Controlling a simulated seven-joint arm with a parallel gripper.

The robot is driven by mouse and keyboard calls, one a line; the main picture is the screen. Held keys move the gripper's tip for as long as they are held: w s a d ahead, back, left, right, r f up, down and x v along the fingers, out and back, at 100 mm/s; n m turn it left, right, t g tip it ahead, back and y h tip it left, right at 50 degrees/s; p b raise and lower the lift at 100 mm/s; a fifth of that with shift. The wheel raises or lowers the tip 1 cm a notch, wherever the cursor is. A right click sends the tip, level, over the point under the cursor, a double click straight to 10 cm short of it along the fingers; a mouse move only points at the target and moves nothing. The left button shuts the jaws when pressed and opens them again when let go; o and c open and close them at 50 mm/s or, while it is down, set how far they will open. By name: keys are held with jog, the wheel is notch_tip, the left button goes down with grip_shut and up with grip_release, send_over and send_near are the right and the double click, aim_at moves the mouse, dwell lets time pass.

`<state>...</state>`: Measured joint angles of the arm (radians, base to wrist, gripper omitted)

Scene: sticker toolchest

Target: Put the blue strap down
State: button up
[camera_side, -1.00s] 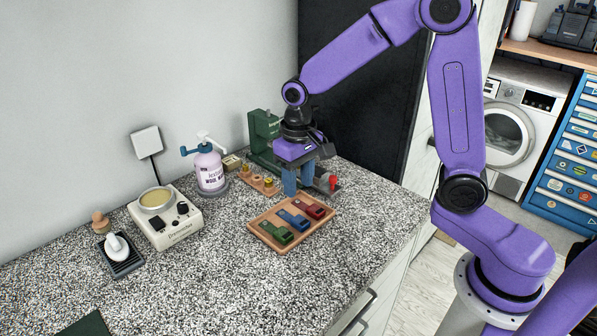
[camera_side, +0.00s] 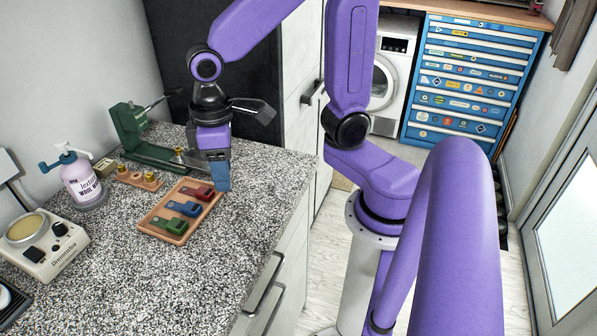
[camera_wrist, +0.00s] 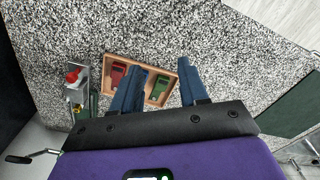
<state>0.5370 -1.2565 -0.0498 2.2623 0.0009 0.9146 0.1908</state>
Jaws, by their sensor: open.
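The blue strap (camera_side: 184,209) lies in a shallow wooden tray (camera_side: 206,214), between a red strap (camera_side: 198,192) and a green strap (camera_side: 168,225). My gripper (camera_side: 219,178) is open and empty, its blue fingers pointing down near the tray's far right end. In the wrist view my gripper's fingers (camera_wrist: 161,97) are spread apart. The red strap (camera_wrist: 117,74) and green strap (camera_wrist: 159,91) show there in the tray.
A green machine (camera_side: 134,131) stands behind the tray, partly hidden by my gripper. A wooden block with brass pieces (camera_side: 138,179), a pump bottle (camera_side: 80,181) and a cream warmer (camera_side: 42,247) stand to the left. The speckled counter in front of the tray is clear.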

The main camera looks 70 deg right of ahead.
jog(key=s+d+n, duration=0.4)
jog(key=s+n, duration=0.2)
jog(key=s, duration=0.7)
jog(key=shift+s+f+n, duration=0.15)
jog(key=shift+s+n, duration=0.15)
jog(key=shift+s, duration=0.05)
